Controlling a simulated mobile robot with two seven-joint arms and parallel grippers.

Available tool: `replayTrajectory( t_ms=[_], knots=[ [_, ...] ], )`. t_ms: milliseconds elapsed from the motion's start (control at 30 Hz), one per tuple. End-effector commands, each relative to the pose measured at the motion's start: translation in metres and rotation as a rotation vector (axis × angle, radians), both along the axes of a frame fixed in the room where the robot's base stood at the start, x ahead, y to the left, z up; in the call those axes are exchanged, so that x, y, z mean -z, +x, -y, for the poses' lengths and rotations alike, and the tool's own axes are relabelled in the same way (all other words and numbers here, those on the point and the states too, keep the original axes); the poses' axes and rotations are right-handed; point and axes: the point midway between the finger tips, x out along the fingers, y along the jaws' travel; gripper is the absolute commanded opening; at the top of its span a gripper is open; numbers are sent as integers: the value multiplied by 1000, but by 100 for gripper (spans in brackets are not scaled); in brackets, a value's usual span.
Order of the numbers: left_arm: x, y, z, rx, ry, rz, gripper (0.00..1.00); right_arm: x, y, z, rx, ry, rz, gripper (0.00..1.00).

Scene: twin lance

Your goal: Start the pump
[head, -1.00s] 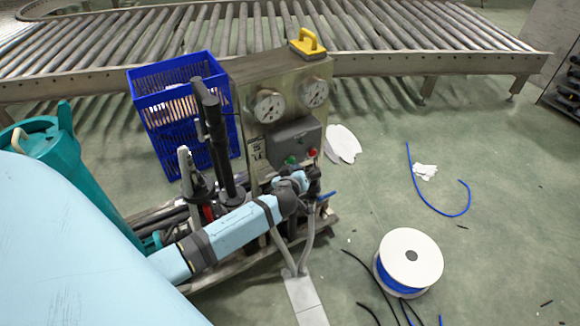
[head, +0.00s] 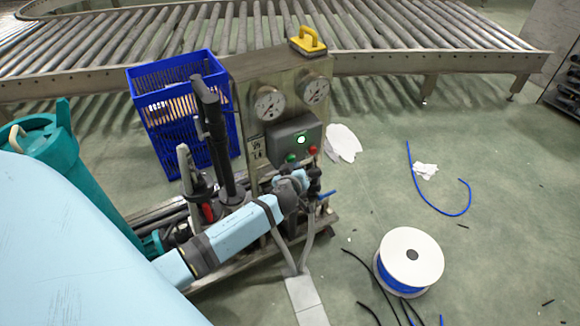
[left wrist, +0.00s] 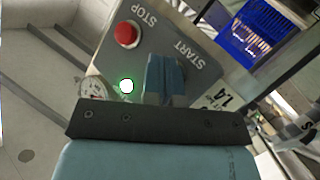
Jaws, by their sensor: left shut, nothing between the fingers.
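The pump's grey control box (head: 285,140) is on the steel panel, and its green lamp (head: 301,139) is lit. Below the lamp are a green button (head: 292,158) and a red button (head: 312,149). My left gripper (head: 297,176) is shut and empty, just in front of the box's lower part. In the left wrist view, its blue fingers (left wrist: 165,76) are together beside the START label and hide the start button. The red STOP button (left wrist: 127,34) and the lit lamp (left wrist: 127,86) show clear of the fingers. I cannot tell whether the fingertips touch the button. My right gripper is out of view.
Two gauges (head: 268,105) sit above the box, and a yellow-handled tool (head: 308,42) is on top of the panel. A blue crate (head: 150,115) and a black upright post (head: 217,150) stand left. A cable spool (head: 412,258) and loose hose lie on the floor at right.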

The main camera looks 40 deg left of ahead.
Motion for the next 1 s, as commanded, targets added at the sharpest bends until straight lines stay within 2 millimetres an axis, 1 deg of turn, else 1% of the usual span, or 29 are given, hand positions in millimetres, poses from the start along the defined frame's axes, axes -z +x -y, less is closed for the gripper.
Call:
replayTrajectory(
  t_ms=[300, 600, 733, 1000],
  knots=[
    [2, -10, 26, 1, -5, 1, 0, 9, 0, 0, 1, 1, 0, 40],
    [2, -21, 51, 0, -3, 0, 0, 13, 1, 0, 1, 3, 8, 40],
    [1, -23, 55, -1, -1, 0, 0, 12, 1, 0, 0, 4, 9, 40],
    [0, -23, 56, 0, 0, 0, 0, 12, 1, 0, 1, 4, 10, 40]
  ],
)
